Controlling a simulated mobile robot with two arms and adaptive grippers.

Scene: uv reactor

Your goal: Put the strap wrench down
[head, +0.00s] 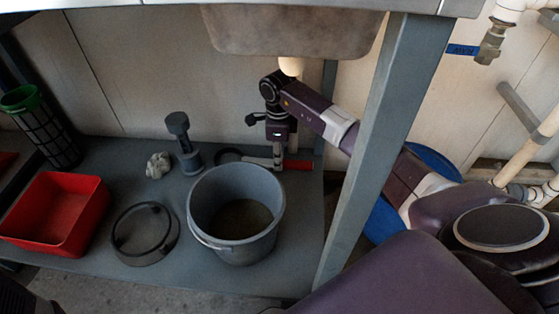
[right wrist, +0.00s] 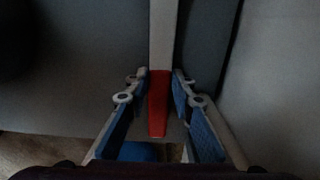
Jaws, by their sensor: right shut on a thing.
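The strap wrench has a red handle (head: 298,165), a pale metal shank (head: 260,162) and a dark loop (head: 228,156) at its left end. In the head view it is at the shelf's rear, behind the grey bucket. My right gripper (head: 279,160) points down and is shut on the wrench. In the right wrist view the red handle (right wrist: 158,103) lies between the blue-padded fingers of my right gripper (right wrist: 157,92), with the pale shank beyond. I cannot tell whether the wrench touches the shelf. My left gripper is not in view.
A grey bucket (head: 274,222) stands just in front of the wrench. A dark grey fitting (head: 190,161), a crumpled rag (head: 158,165), a dark ring (head: 147,256) and a red bin (head: 82,235) are left. A sink basin (head: 290,36) hangs above; a grey leg (head: 381,130) stands right.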

